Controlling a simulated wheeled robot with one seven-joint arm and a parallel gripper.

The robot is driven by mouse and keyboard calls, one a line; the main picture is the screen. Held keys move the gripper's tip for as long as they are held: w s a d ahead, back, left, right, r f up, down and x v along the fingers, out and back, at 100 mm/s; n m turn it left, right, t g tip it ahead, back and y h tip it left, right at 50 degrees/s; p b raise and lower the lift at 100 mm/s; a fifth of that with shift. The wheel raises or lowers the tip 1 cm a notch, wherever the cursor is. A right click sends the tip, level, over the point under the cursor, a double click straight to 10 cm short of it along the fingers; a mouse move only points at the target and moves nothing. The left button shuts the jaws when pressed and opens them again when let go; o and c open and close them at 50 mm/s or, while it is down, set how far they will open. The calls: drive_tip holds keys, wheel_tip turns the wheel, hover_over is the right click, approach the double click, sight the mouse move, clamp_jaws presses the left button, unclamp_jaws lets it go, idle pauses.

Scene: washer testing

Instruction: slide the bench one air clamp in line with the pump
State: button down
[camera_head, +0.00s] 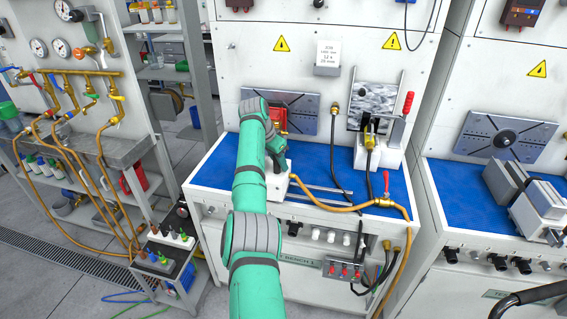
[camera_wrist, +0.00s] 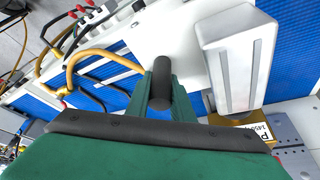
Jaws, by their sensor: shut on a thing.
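Bench one's air clamp appears as a white block (camera_head: 284,183) on the blue bench top, at the left end of metal rails. My gripper (camera_head: 277,147) is over it. In the wrist view my gripper (camera_wrist: 163,92) is shut around a black upright handle (camera_wrist: 163,78) on the clamp's white body (camera_wrist: 190,35). A red part (camera_head: 277,117) stands just behind my gripper against the wall plate; it may be the pump, but my arm hides much of it. A brass-coloured part with a label (camera_wrist: 245,128) shows beside the clamp in the wrist view.
Metal rails (camera_head: 322,196) run right across the blue mat. An orange hose (camera_head: 340,208) and a red valve lever (camera_head: 386,182) lie along the front edge. A white fixture with a red handle (camera_head: 393,150) stands at the right. Black hoses hang between.

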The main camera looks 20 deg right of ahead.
drive_tip(key=shift+w+a, duration=0.15)
drive_tip(key=shift+a, duration=0.1)
drive_tip(key=c, duration=1.6)
unclamp_jaws()
drive_tip(key=shift+o, duration=0.2)
drive_tip(key=shift+r, duration=0.15)
drive_tip(key=shift+a+r, duration=0.1)
drive_tip(key=shift+r, duration=0.2)
drive_tip(key=v, duration=1)
drive_tip(key=shift+a+f, duration=0.1)
